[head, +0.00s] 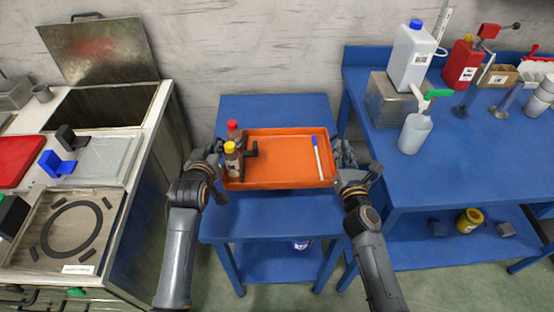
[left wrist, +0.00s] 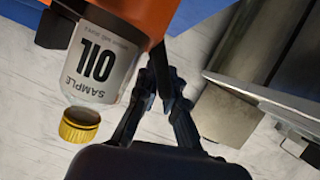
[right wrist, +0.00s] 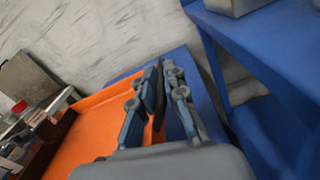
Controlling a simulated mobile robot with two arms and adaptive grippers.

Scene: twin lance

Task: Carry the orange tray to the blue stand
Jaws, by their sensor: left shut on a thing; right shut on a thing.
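The orange tray (head: 280,173) is over the blue stand (head: 270,106) in the head view. I cannot tell whether it touches the stand's top. My left gripper (head: 217,152) is shut on the tray's left end; my right gripper (head: 340,160) is shut on its right end. A red-capped bottle (head: 234,131) and a yellow-capped bottle (head: 232,161) stand in the tray's left part, beside a black piece (head: 251,149). A white-and-blue pen (head: 317,158) lies at the right. The left wrist view shows the oil bottle (left wrist: 102,60) close; the right wrist view shows the tray floor (right wrist: 95,120).
A workbench with an open-lidded sink (head: 100,105) stands to the left. A larger blue table (head: 430,165) with a white jug (head: 411,58), a spray bottle (head: 415,133) and a red container (head: 462,66) stands close on the right. A grey wall is behind the stand.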

